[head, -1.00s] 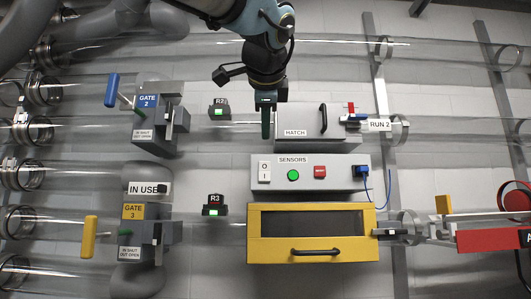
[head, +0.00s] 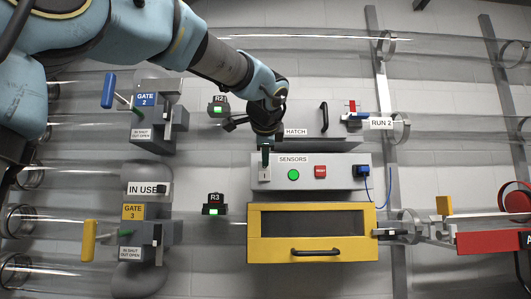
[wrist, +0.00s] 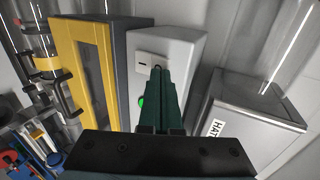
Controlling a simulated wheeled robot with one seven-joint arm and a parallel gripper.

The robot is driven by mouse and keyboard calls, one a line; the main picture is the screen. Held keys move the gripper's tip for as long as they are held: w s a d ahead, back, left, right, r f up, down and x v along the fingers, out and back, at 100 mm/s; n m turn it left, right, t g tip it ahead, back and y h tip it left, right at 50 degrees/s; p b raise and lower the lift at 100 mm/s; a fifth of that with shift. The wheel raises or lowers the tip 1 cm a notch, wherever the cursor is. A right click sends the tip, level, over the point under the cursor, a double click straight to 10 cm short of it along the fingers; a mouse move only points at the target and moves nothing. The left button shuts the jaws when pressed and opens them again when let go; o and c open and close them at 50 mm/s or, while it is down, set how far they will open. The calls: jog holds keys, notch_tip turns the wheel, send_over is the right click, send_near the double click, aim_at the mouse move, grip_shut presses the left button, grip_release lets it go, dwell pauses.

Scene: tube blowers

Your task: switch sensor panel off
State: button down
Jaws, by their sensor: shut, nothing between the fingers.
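The sensor panel (head: 338,172) is a grey box labelled SENSORS on the wall. It has a white O/I rocker switch (head: 264,175) at its left end, a lit green button (head: 293,174) and a red button (head: 320,171). My gripper (head: 265,160) is shut and empty, with its tips at the upper part of the rocker. In the wrist view the closed green fingers (wrist: 157,72) reach the white switch plate (wrist: 145,62) and cover part of it. I cannot tell whether they touch it. The O mark is hidden in the head view.
The grey hatch box (head: 310,119) with a black handle is just above the panel. A yellow drawer-like box (head: 254,236) is just below. Gate 2 (head: 150,120) and gate 3 (head: 145,235) stand to the left. A blue plug (head: 361,170) and cable hang at the panel's right.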

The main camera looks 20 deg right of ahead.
dwell(0.3)
jog(key=shift+w+d+r+p, duration=0.1)
jog(key=shift+w+p, duration=0.2)
jog(key=shift+p, duration=0.7)
jog(key=shift+r+p, duration=0.75)
jog(key=shift+r, duration=0.05)
jog(key=shift+s, duration=0.1)
